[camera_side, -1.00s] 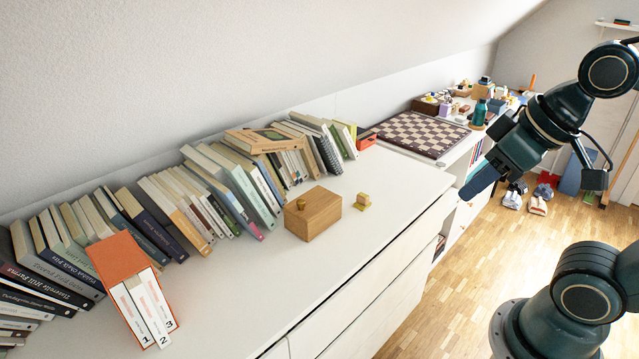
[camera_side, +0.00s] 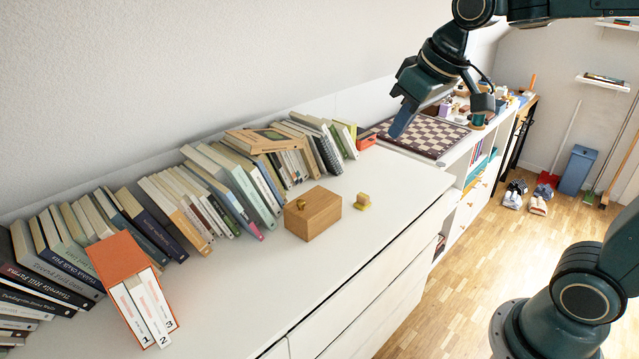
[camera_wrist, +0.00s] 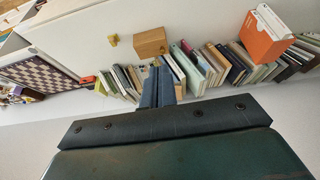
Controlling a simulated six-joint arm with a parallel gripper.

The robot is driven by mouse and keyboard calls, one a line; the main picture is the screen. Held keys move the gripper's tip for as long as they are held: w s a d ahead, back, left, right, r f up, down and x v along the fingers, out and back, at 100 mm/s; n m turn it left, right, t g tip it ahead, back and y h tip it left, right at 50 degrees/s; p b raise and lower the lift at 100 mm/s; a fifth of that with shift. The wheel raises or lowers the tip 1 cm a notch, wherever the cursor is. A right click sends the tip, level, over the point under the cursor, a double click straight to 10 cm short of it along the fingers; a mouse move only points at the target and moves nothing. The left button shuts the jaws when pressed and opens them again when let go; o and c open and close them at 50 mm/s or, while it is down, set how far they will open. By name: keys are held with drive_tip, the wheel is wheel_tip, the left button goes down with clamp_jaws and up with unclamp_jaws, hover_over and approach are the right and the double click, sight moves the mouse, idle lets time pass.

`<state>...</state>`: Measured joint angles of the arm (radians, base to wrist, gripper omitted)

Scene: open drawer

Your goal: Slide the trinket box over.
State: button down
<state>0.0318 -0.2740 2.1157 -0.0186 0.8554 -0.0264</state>
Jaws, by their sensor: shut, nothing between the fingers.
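The trinket box, a small wooden box (camera_side: 313,215) with a small brass-coloured knob, sits on the white cabinet top in front of the row of books. It also shows in the wrist view (camera_wrist: 151,43). My gripper (camera_side: 397,134) is shut and empty. In the side view it is raised in the air, up and to the right of the box, in front of the chessboard. In the wrist view its closed fingers (camera_wrist: 158,72) point toward the books, just below the box in the picture. The gripper is apart from the box.
A chessboard (camera_side: 428,137) lies farther right. The cabinet top's front is clear.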

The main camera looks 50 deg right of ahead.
drive_tip(key=w+d+f, duration=0.1)
drive_tip(key=w+f, duration=0.1)
drive_tip(key=w, duration=0.9)
drive_tip(key=w+d+f, duration=0.2)
drive_tip(key=w+f, duration=0.7)
drive_tip(key=w, duration=0.1)
drive_tip(key=w+d+f+g, duration=0.1)
drive_tip(key=w+d+f, duration=0.1)
drive_tip(key=w+f, duration=0.8)
drive_tip(key=shift+w+f, duration=0.25)
drive_tip(key=shift+w, duration=0.5)
drive_tip(key=x, duration=1)
drive_tip(key=shift+a+f, duration=0.1)
drive_tip(key=shift+s, duration=2.05)
